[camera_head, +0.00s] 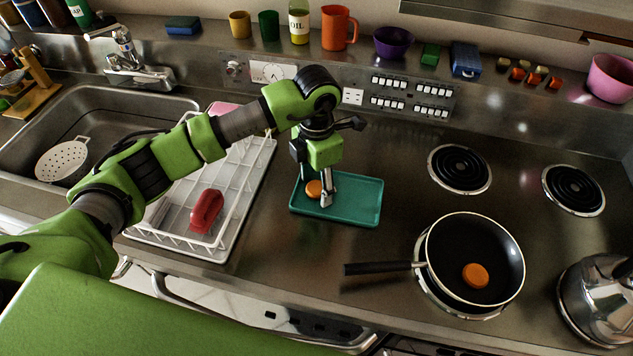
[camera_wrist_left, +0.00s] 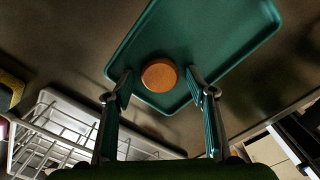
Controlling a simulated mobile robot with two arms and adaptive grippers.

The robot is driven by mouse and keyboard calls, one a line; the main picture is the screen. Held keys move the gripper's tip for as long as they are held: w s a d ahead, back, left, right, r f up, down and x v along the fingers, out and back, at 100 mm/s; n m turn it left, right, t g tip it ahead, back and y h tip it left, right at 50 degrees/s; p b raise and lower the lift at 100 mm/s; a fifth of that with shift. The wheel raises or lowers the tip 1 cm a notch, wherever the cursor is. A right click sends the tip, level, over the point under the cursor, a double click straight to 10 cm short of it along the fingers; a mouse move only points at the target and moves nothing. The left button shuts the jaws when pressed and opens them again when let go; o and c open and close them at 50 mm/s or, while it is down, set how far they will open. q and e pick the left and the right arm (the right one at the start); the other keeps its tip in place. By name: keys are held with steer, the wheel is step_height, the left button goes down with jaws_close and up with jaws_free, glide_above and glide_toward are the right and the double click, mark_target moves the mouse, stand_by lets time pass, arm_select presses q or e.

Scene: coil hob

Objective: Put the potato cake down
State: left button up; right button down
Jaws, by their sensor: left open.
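One orange-brown potato cake (camera_head: 314,188) lies on the teal tray (camera_head: 357,208), near its left side. It also shows in the left wrist view (camera_wrist_left: 159,75), between and just beyond the fingertips. My left gripper (camera_head: 322,196) is over the tray with its fingers pointing down, open on either side of the cake; part of the cake is hidden behind a finger in the head view. A second potato cake (camera_head: 475,275) lies in the black frying pan (camera_head: 450,245) on the front coil. My right gripper is not in view.
A white dish rack (camera_head: 215,240) with a red item (camera_head: 207,211) stands left of the tray. Two bare coils (camera_head: 459,169) lie behind the pan, and a kettle (camera_head: 598,300) stands at right. The pan handle (camera_head: 375,268) points left over clear counter.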

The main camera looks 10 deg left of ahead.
mark_target(317, 187)
arm_select(q)
steer(key=shift+r, duration=0.1)
steer(key=shift+r+p, duration=0.2)
steer(key=shift+p, duration=0.1)
step_height(317, 187, up, 12)
steer(key=b, duration=0.4)
